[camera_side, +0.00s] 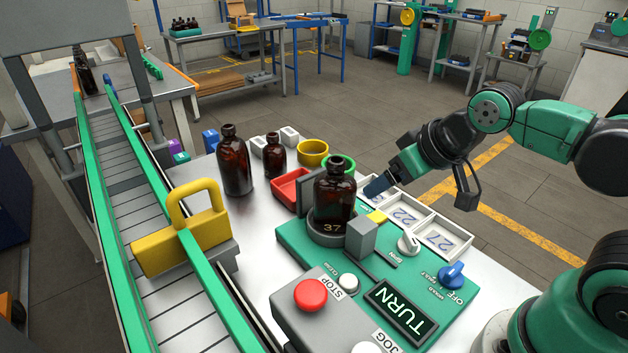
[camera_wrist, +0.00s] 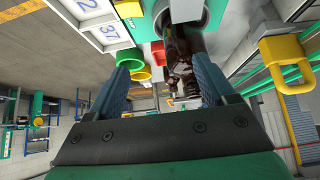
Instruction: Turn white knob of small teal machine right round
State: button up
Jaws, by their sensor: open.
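The small teal machine (camera_side: 300,247) stands on the metal table with a lit TURN display (camera_side: 402,312). Its white knob (camera_side: 408,242) sits on the right part of the panel, near the grey block (camera_side: 361,238). An amber bottle (camera_side: 334,190) marked 37 stands upright in its round holder. My gripper (camera_side: 378,187) is above and behind the knob, apart from it, over the number trays. In the wrist view my gripper (camera_wrist: 160,66) is open, with a dark bottle (camera_wrist: 182,62) seen beyond the fingers. I cannot make out the white knob in the wrist view.
A blue knob (camera_side: 452,274), a small white button (camera_side: 348,283) and a red STOP button (camera_side: 310,294) are near the white knob. Number trays (camera_side: 446,237) lie behind the machine. Two other amber bottles (camera_side: 235,162) stand left. A conveyor (camera_side: 128,200) runs along the left.

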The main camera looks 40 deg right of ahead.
jog(key=shift+o, duration=0.4)
jog(key=n+g, duration=0.6)
jog(key=n, duration=0.5)
send_over(411, 236)
jog(key=f, duration=0.4)
jog(key=shift+w+a+f, duration=0.1)
jog(key=shift+w+a, duration=0.1)
jog(key=shift+w, duration=0.05)
jog(key=shift+s+d+f+n+g, duration=0.15)
jog(key=shift+s+f+n+g, duration=0.15)
jog(key=shift+n+g, duration=0.25)
jog(key=shift+f, duration=2.75)
grip_shut()
